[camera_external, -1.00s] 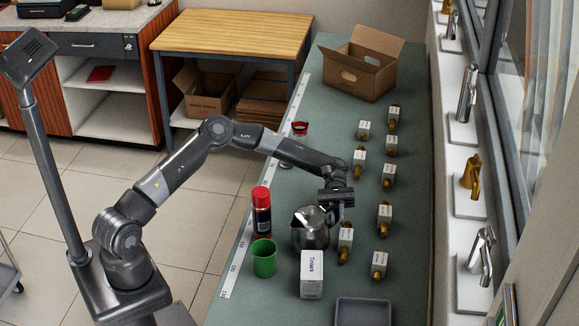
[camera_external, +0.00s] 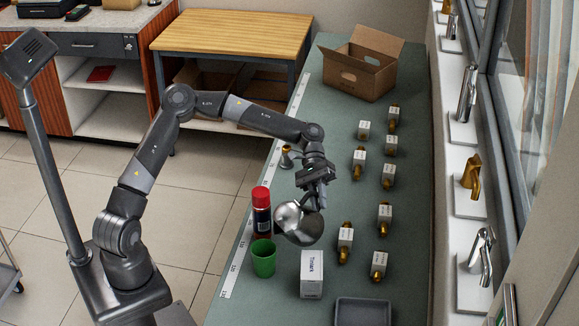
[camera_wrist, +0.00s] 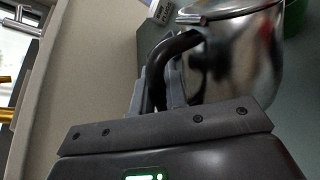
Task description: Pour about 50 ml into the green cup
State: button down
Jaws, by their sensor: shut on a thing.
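The green cup (camera_external: 263,259) stands upright on the counter near its left edge. My gripper (camera_external: 318,196) is shut on the dark handle of a shiny metal pitcher (camera_external: 298,224). The pitcher is raised above the counter and tilted, up and to the right of the cup and apart from it. In the wrist view the pitcher (camera_wrist: 240,60) fills the upper right, with its dark handle (camera_wrist: 170,52) between the fingers (camera_wrist: 158,98). A sliver of the green cup (camera_wrist: 294,16) shows at the top right corner. No liquid is visible.
A bottle with a red cap (camera_external: 261,212) stands just behind the cup. A white box (camera_external: 312,274) stands right of the cup, and a dark tray (camera_external: 362,312) lies at the front. Several tagged brass fittings (camera_external: 345,243) line the right side. An open cardboard box (camera_external: 363,65) is at the back.

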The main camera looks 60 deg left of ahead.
aim_at(302, 208)
jog(key=shift+s+r+m+t+y, duration=0.2)
jog(key=shift+s+m+t, duration=0.15)
jog(key=shift+s, duration=0.2)
jog(key=shift+s+r+m+t+y, duration=0.1)
jog(key=shift+s+r+m+t, duration=0.1)
jog(key=shift+s+m+t, duration=0.25)
jog(key=shift+s+r+m+t, duration=0.7)
jog(key=shift+s+r+t, duration=0.1)
jog(key=shift+s+r, duration=0.4)
jog(key=shift+s+r, duration=0.15)
jog(key=shift+s, duration=0.2)
jog(key=shift+s+r+t, duration=0.2)
jog(key=shift+t, duration=0.1)
jog(key=shift+s+r+m+t+y+p, duration=0.2)
jog(key=shift+s+r+m, duration=0.1)
jog(key=shift+s, duration=0.4)
jog(key=shift+s+r+m+t+y+p, duration=0.1)
jog(key=shift+s+r+m+t+p, duration=0.15)
jog(key=shift+s, duration=0.4)
jog(key=shift+s+p, duration=0.3)
jog(key=shift+s, duration=0.1)
jog(key=shift+s+r+m+t, duration=0.35)
jog(key=shift+s+m+t, duration=0.1)
jog(key=shift+s, duration=0.3)
